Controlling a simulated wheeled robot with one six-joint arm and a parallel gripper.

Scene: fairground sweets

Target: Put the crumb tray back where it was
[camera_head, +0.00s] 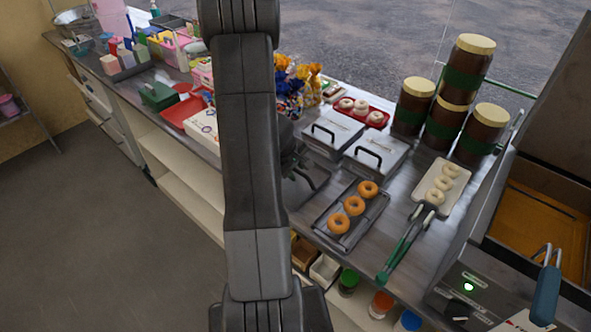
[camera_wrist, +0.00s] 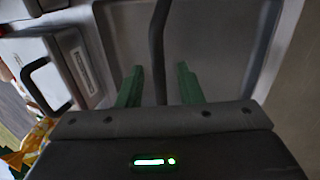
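A grey shallow tray with a raised rim (camera_wrist: 222,40) fills the middle of the wrist view; it looks like the crumb tray. A dark bar (camera_wrist: 158,40) runs across it, perhaps a handle. My gripper (camera_wrist: 159,84) has its two green fingers apart, one on each side of the bar, with a gap to each. Whether the fingers touch the tray I cannot tell. In the head view my gripper (camera_head: 294,165) is mostly hidden behind my arm, and part of a grey tray (camera_head: 313,184) shows beside it on the counter.
Two lidded steel bins (camera_head: 375,157) with black handles stand right beside the gripper. A dark tray (camera_head: 319,221) of ring doughnuts, green tongs (camera_head: 402,247) and a machine with a green light (camera_head: 487,285) are to the right. Wrapped sweets (camera_head: 312,87) stand behind.

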